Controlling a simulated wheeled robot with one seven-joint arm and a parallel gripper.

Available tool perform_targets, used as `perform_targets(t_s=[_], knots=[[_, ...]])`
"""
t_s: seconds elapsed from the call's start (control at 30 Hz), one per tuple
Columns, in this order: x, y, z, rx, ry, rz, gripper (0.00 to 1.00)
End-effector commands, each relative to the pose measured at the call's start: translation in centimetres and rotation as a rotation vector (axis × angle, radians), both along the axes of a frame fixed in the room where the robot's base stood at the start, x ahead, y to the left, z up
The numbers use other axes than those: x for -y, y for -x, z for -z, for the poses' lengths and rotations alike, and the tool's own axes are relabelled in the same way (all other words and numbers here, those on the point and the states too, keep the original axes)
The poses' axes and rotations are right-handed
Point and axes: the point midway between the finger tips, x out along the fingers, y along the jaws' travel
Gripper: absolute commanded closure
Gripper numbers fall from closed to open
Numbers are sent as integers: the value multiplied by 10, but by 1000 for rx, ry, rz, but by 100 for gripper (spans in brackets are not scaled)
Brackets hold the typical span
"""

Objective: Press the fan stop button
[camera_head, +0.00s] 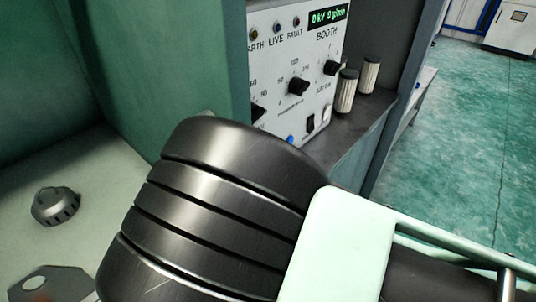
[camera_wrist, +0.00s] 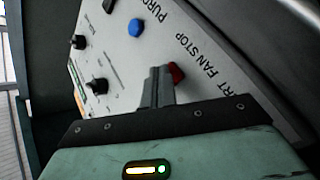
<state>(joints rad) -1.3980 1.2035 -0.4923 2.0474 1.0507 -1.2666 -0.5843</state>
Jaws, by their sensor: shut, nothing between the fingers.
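The white control panel (camera_wrist: 115,60) fills the upper part of the wrist view, tilted, with the printed words FAN STOP and PURGE. The red fan stop button (camera_wrist: 177,72) is beside my gripper's fingertips (camera_wrist: 160,75), partly hidden by them. The fingers are shut and empty, pointing at the panel. I cannot tell whether they touch the button. In the head view the panel (camera_head: 285,75) stands upright beyond my arm; my gripper and the red button are hidden there.
A blue button (camera_wrist: 136,27) and black knobs (camera_wrist: 97,86) are near the fingers. Two pale ribbed cylinders (camera_head: 346,92) stand on the dark ledge right of the panel. A grey round part (camera_head: 55,206) lies at the left. Open green floor (camera_head: 460,120) lies at the right.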

Motion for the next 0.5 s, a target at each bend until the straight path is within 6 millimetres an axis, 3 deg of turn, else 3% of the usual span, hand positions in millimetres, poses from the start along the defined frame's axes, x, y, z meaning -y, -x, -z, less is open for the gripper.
perform_targets(t_s=[0.5], knots=[[-8, -3, -3, 5, -11, -6, 100]])
